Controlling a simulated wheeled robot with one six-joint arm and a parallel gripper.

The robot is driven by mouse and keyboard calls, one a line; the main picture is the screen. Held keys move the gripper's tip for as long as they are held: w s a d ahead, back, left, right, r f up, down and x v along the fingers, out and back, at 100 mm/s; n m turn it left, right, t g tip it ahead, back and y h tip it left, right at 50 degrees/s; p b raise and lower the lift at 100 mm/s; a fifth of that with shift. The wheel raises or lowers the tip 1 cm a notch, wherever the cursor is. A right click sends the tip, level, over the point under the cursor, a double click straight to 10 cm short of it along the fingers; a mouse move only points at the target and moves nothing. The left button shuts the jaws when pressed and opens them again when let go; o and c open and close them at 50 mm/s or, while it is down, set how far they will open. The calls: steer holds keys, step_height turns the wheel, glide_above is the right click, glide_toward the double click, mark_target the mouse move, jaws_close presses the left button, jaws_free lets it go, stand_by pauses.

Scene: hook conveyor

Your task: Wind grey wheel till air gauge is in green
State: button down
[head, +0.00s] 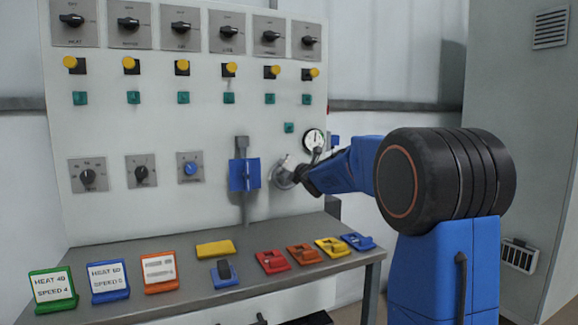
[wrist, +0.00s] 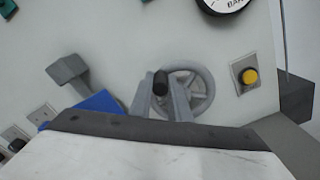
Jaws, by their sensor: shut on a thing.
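The grey wheel (wrist: 203,90) is a spoked handwheel on the upright panel. In the head view it (head: 281,178) is partly hidden behind my gripper. My gripper (wrist: 161,92) has its two grey fingers on either side of the wheel's dark handle knob (wrist: 160,82), at the wheel's left side, and is shut on it. In the head view my gripper (head: 297,173) reaches the wheel from the right. The round white air gauge (head: 314,139) is above and right of the wheel. The wrist view cuts the gauge (wrist: 222,4) off at the top; its reading cannot be told.
A blue lever block (head: 244,174) is left of the wheel. A yellow button (wrist: 249,77) is right of it. The panel carries dials, including a blue knob (head: 190,168), and yellow-topped switches. A grey shelf (head: 300,284) below holds signs and several coloured blocks.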

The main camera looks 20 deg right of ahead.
steer(key=shift+a+f+n, duration=0.2)
steer(key=shift+a+n, duration=0.1)
steer(key=shift+n, duration=0.4)
steer(key=c, duration=1.7)
jaws_free()
steer(key=shift+o, duration=0.2)
steer(key=s, duration=1.7)
steer(key=shift+s, duration=0.2)
